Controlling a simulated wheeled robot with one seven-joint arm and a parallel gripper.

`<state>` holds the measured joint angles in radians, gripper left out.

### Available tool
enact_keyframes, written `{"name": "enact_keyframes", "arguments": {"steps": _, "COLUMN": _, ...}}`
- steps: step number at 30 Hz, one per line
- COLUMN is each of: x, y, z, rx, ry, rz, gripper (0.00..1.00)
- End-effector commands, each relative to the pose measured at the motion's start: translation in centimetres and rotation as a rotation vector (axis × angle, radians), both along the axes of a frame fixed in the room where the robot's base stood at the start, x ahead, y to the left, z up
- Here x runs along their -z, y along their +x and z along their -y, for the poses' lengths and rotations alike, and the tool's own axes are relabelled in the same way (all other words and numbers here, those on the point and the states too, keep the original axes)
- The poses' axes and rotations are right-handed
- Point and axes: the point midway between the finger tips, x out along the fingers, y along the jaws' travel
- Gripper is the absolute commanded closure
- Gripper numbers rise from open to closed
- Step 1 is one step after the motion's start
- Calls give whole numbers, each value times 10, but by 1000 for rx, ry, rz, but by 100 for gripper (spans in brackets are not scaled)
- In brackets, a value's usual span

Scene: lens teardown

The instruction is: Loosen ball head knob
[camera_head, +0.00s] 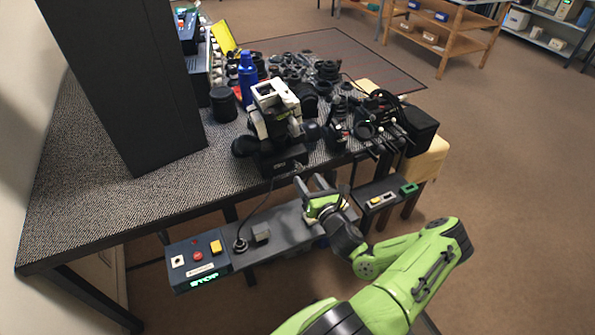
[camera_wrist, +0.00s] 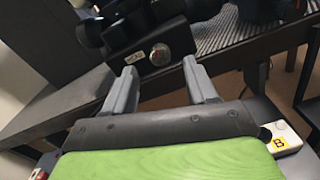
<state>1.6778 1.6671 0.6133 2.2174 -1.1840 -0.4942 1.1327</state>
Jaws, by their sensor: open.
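My gripper (camera_head: 312,186) is open and empty in front of the table's near edge, in the head view. Its two grey fingers show apart in the wrist view (camera_wrist: 160,75). Beyond the fingertips, a dark block (camera_wrist: 150,50) carries a small white label and a round silvery knob (camera_wrist: 160,54), which appears between the fingertips and apart from them. In the head view this looks like the black labelled base (camera_head: 284,163) under a white-and-black device (camera_head: 275,98) at the table edge. I cannot tell for sure that this knob is the ball head knob.
The dark speckled table (camera_head: 110,207) holds a blue bottle (camera_head: 247,77), a black cylinder (camera_head: 223,104) and many lens parts. A tall dark panel (camera_head: 125,85) stands at left. A control box (camera_head: 197,260) with a lit STOP sign is below the near edge.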

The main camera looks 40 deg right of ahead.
Motion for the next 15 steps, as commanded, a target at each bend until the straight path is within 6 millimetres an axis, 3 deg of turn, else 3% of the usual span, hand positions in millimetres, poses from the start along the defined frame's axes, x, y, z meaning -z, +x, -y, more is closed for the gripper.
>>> {"name": "enact_keyframes", "arguments": {"steps": 3, "x": 1, "y": 29, "z": 8, "rx": -3, "ry": -8, "rz": -1, "gripper": 43}}
{"name": "enact_keyframes", "arguments": {"steps": 7, "x": 1, "y": 53, "z": 15, "rx": -3, "ry": -7, "rz": -1, "gripper": 43}}
{"name": "enact_keyframes", "arguments": {"steps": 15, "x": 0, "y": 67, "z": 20, "rx": 0, "ry": -1, "rz": -1, "gripper": 43}}
